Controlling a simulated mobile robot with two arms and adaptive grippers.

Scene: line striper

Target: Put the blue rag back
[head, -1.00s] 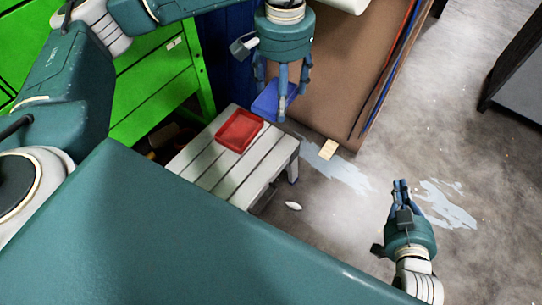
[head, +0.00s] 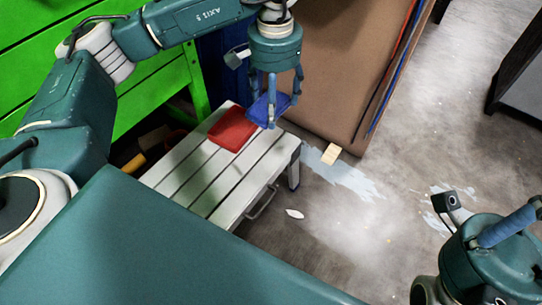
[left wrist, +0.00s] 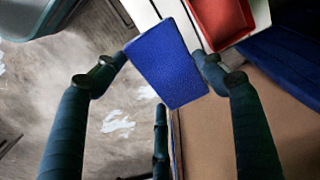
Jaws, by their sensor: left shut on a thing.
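The blue rag (head: 266,110) looks like a flat, stiff blue pad. My left gripper (head: 273,104) is shut on it, and in the left wrist view the rag (left wrist: 166,66) sits between the fingers. The rag is beside the right edge of the shallow red tray (head: 232,130), near the end of the slatted grey bench (head: 192,168). I cannot tell its exact height above the bench. The tray (left wrist: 222,18) looks empty. My right gripper (head: 492,245) is at the lower right, far from the rag, partly cut off; its opening is unclear.
A green cabinet (head: 155,78) stands behind the bench at the left. A large brown board (head: 335,75) stands behind and right of the bench. A small tan block (head: 331,154) and a white scrap (head: 295,214) lie on the floor. The floor at the right is mostly open.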

